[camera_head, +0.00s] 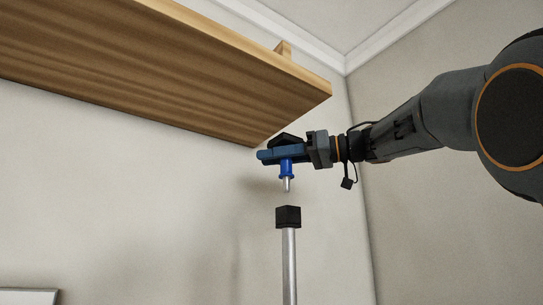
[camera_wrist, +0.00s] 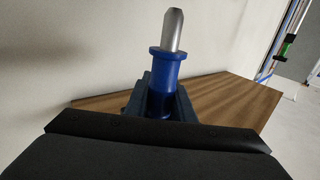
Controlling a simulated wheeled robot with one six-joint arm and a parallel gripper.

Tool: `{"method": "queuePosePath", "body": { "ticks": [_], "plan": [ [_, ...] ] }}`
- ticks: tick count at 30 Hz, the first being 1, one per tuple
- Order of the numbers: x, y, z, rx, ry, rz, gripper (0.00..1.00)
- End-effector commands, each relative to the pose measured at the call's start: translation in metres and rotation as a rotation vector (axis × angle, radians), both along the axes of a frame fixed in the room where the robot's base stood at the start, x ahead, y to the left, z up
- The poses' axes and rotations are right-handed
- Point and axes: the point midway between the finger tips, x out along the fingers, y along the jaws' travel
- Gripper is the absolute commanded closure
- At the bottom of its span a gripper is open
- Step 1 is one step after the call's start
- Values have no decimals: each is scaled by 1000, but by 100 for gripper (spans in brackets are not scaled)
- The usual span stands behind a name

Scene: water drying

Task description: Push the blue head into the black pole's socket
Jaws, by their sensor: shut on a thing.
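The blue head (camera_head: 287,168) hangs upright from my gripper (camera_head: 270,156), its metal pin pointing down in the head view. My gripper is shut on the head's upper part. In the wrist view the blue head (camera_wrist: 163,72) stands between the fingers, its silver pin with a tapered tip fully bare. The black socket (camera_head: 288,217) tops a silver pole (camera_head: 289,265) directly below the pin. A small gap shows between pin tip and socket, so they are apart. The socket's opening is hidden from this low angle.
A wooden shelf (camera_head: 170,75) juts out from the upper left; its right end is close above my gripper. The wall lies behind the pole. A white-framed thing (camera_head: 28,297) shows at the lower left. Space right of the pole looks clear.

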Motion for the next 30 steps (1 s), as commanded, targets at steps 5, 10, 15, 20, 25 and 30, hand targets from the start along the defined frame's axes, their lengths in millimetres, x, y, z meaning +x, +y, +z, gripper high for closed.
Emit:
{"method": "queuePosePath", "body": {
  "ticks": [5,10,15,20,25,30],
  "plan": [
    [0,-2,-8,-4,1,-2,100],
    [0,-2,-21,-4,1,-2,100],
    [-1,-2,-26,-4,0,-2,100],
    [-1,-1,-23,-4,0,-2,100],
    [-1,-1,-22,-4,1,-1,100],
    [-1,-1,-23,-4,1,-1,100]
  ]
}}
